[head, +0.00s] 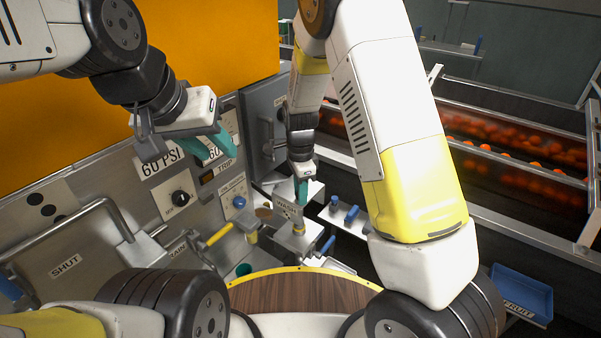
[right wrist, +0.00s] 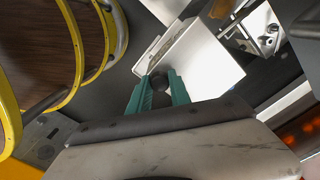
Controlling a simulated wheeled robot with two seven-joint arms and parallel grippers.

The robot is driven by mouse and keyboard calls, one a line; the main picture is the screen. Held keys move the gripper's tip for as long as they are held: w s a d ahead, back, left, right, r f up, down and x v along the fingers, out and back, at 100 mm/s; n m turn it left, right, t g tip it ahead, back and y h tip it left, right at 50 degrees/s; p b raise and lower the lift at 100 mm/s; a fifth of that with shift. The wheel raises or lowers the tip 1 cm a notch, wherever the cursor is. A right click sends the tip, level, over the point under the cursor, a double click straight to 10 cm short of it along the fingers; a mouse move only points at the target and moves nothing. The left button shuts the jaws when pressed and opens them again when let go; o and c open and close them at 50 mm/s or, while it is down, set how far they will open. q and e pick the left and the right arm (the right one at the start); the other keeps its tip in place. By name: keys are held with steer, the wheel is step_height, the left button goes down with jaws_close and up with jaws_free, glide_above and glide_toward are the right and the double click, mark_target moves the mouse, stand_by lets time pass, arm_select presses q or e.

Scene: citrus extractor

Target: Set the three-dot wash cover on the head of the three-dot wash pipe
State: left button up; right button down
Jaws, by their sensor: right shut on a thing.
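My right gripper (head: 302,197) is shut on the dark knob of a white box-like cover (head: 289,212), with lettering that seems to read WASH. In the right wrist view the teal fingers (right wrist: 159,80) pinch the knob, and the white cover (right wrist: 205,62) extends beyond them. Its dots cannot be made out. Directly below, a pale block (head: 298,240) with a yellow band shows; I cannot tell whether it is the three-dot wash pipe, or whether the cover touches it. My left gripper (head: 185,150) is empty, with its teal fingers apart, in front of the panel.
A steel panel (head: 85,235) with a knob, handles and a three-dot plate (head: 45,210) stands at left. A yellow-handled lever (head: 218,235) juts out near the cover. A round wooden top (head: 300,293) lies in front. A blue fruit bin (head: 522,290) and an orange-filled conveyor (head: 520,155) are at right.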

step_height(320, 180, down, 11)
steer(key=shift+r, duration=0.15)
stand_by(0.9)
steer(key=shift+f, duration=0.45)
stand_by(0.4)
steer(key=c, duration=1.1)
jaws_free()
step_height(320, 180, up, 8)
steer(key=shift+f, duration=0.15)
